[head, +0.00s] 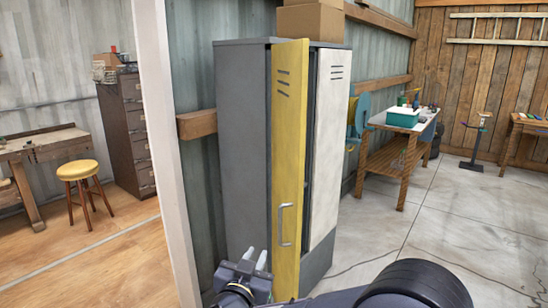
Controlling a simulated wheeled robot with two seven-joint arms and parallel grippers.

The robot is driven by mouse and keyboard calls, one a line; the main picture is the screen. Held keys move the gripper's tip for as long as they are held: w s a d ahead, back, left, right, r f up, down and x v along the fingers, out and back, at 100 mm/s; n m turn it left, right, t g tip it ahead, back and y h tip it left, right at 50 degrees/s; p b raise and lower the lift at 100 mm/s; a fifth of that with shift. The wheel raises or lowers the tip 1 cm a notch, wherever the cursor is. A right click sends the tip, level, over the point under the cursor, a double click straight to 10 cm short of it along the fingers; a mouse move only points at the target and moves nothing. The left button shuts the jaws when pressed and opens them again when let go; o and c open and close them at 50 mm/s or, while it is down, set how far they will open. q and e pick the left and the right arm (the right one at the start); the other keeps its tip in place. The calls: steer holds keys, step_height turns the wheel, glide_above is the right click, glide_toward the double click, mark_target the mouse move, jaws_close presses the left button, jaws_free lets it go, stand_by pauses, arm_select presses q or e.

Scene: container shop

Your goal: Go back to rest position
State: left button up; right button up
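My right gripper (256,258) is at the bottom centre of the head view, with my dark arm coming in from the lower right. Its two pale fingertips point up and stand apart with a small gap, and nothing shows between them. It appears in front of the lower part of a grey locker (240,150), just left of the handle (284,225) on its yellow door (288,130). The fingers do not hold the handle. The yellow door stands ajar, swung out towards me. My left gripper is not in view.
The locker's white door (328,150) looks closed, and cardboard boxes (310,22) sit on top. A white post (165,140) stands left of it. A workbench (400,150) is behind right. A yellow stool (78,172) is at left. Concrete floor (470,220) at right is mostly clear.

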steer(key=s+d+r+n+g+y+p, duration=0.2)
steer(key=s+d+r+g+y+p, duration=0.15)
steer(key=d+r+y, duration=0.75)
steer(key=s+d+f+g+h, duration=0.1)
steer(key=s+d+f, duration=0.3)
steer(key=s, duration=0.5)
steer(key=s+d+f+g+h+p, duration=0.1)
steer(key=s+d+f+g, duration=0.3)
steer(key=s, duration=0.5)
steer(key=s+d+f+g+h, duration=0.1)
steer(key=s+d+f+g, duration=0.2)
steer(key=s, duration=0.6)
step_height(320, 180, down, 2)
steer(key=d, duration=0.3)
steer(key=shift+f, duration=0.15)
